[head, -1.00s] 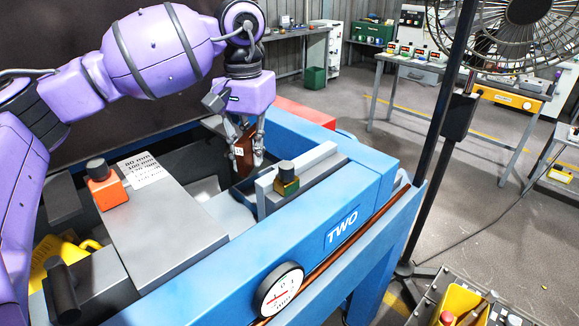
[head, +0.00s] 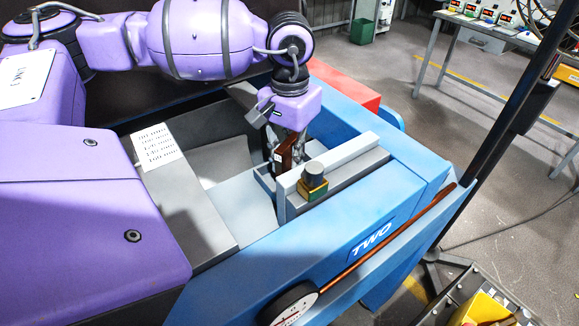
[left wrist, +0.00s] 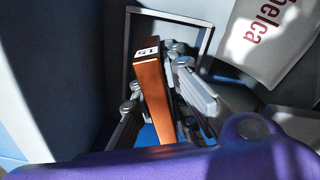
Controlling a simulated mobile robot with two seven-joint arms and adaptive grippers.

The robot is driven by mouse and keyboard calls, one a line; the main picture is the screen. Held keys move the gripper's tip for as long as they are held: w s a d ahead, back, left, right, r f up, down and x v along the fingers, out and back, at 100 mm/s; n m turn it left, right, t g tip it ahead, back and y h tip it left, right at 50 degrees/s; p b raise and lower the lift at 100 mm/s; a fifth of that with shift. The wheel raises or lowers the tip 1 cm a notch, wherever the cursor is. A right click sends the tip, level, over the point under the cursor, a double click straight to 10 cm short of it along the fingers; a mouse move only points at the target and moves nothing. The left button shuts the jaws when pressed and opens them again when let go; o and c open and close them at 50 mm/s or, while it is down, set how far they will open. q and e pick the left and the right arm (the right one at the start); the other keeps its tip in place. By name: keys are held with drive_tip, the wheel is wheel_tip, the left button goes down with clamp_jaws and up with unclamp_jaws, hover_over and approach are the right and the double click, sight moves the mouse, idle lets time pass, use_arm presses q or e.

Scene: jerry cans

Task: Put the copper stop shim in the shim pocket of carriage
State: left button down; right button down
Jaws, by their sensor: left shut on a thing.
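The copper stop shim (head: 287,150) is a brown-copper block, marked 15 on its end in the left wrist view (left wrist: 152,95). My left gripper (head: 285,158) is shut on it, with a finger on each side. The shim is upright in the head view, at the left end of the grey carriage (head: 345,178). A thin-walled grey pocket (left wrist: 170,14) shows around and behind the shim in the left wrist view. Its near wall shows below the fingers in the head view (head: 264,184). The shim's lower end is hidden, so I cannot tell how deep it sits. My right gripper is not in view.
The blue machine frame marked TWO (head: 400,205) surrounds the carriage. A grey cover with a size label (head: 157,146) lies to the left. A dial (head: 290,305) is at the front.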

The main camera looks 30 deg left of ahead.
sight(290, 168)
use_arm(q)
drive_tip(key=shift+w+f, duration=0.1)
drive_tip(key=shift+f, duration=1.85)
drive_tip(key=shift+f, duration=0.15)
drive_tip(key=c, duration=2)
unclamp_jaws()
